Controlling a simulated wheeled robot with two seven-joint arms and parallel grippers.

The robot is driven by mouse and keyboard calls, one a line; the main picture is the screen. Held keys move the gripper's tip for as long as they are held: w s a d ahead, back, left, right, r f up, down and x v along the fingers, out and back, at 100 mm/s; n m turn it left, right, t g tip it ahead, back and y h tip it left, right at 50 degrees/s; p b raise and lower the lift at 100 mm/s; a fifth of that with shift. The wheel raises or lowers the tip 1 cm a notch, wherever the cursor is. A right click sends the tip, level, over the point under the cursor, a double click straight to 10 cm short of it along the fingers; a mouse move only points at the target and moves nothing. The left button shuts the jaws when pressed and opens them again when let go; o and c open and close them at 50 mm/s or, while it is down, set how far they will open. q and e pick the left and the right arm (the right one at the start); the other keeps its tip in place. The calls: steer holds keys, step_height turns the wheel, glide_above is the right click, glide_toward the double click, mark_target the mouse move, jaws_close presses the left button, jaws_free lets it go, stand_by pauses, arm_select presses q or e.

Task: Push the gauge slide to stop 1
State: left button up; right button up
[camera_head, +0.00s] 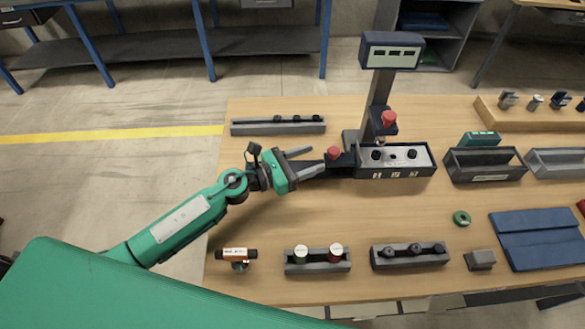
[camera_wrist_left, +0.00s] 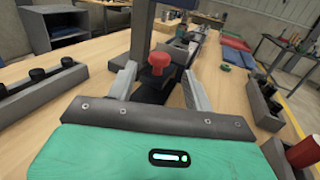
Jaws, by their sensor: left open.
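The gauge has a dark base box (camera_head: 395,171) with a pale top, black knobs and small white labels on its front. A dark slide with a red knob (camera_head: 333,153) sticks out at the box's left end. The knob also shows in the left wrist view (camera_wrist_left: 160,60). My left gripper (camera_head: 317,159) is open, its fingers pointing right toward the knob. In the left wrist view the knob appears between and just beyond the fingertips (camera_wrist_left: 159,72); contact cannot be told. Which label marks stop 1 is unreadable. My right gripper is not in view.
A post with a display (camera_head: 392,50) and another red knob (camera_head: 389,118) rises behind the base box. A dark rack (camera_head: 278,126) lies behind my left gripper. Racks (camera_head: 318,267) and (camera_head: 410,262) stand at the front. Grey bins (camera_head: 484,172) are to the right. The table between is clear.

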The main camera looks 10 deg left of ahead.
arm_select(q)
steer(key=b+v, duration=0.1)
steer(key=v, duration=0.3)
steer(key=shift+s+a, duration=0.15)
stand_by(0.4)
